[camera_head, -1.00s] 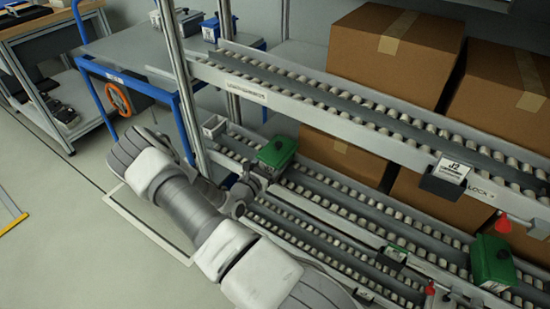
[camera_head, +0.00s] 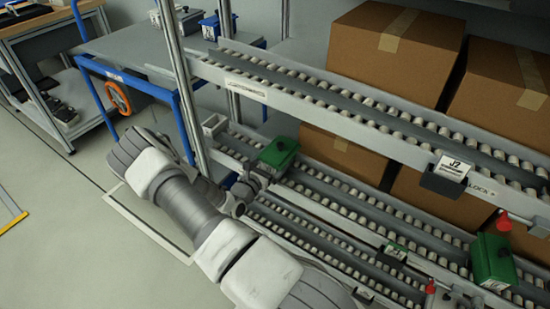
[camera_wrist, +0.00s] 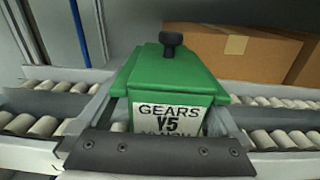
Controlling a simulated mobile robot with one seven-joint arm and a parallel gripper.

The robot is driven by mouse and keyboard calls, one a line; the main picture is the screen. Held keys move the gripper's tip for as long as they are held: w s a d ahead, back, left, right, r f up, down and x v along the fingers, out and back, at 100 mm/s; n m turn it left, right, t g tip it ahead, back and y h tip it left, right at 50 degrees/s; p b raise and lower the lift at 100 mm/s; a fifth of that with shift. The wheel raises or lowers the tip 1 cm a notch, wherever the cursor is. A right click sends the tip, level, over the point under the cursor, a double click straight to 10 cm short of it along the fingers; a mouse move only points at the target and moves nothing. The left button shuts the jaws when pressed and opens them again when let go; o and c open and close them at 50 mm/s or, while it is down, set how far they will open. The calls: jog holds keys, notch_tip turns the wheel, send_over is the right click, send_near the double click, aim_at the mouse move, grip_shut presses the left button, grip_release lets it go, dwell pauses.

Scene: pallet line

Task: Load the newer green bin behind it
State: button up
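A green bin (camera_head: 278,153) with a dark knob on top sits at the left part of the lower roller lanes. In the wrist view a green bin (camera_wrist: 170,75) is close and centred, with a white label reading "GEARS V5"; the label's lower line is cut off by a dark bar with screws. A second green bin (camera_head: 493,262) stands on the lower lanes at the far right. My gripper (camera_head: 250,186) is at the near side of the left bin. Its fingertips are not clear, so I cannot tell whether they grip it.
An upper roller shelf (camera_head: 345,105) with a "J2" tag (camera_head: 452,168) runs above the lower lanes. Large cardboard boxes (camera_head: 395,55) stand behind. A blue-framed table (camera_head: 150,45) stands at the back left.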

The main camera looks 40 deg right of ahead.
jog(key=shift+a+f, duration=0.1)
jog(key=shift+a, duration=0.05)
jog(key=p+v, duration=0.4)
jog(key=v, duration=1.3)
dwell(3.0)
jog(key=s+a+r+m+y, duration=0.5)
jog(key=r+m+y, duration=0.15)
jog(key=r, duration=0.55)
jog(key=s+a+r+m+y, duration=0.5)
jog(key=a+r+m, duration=0.15)
jog(key=r, duration=0.55)
jog(key=s+a+r+m+y, duration=0.55)
jog(key=r+m, duration=0.25)
jog(key=r, duration=0.4)
notch_tip(320, 180, up, 20)
jog(key=p, duration=2)
jog(key=shift+d+r+t, duration=0.25)
jog(key=shift+d+t, duration=0.05)
jog(key=shift+d, duration=0.05)
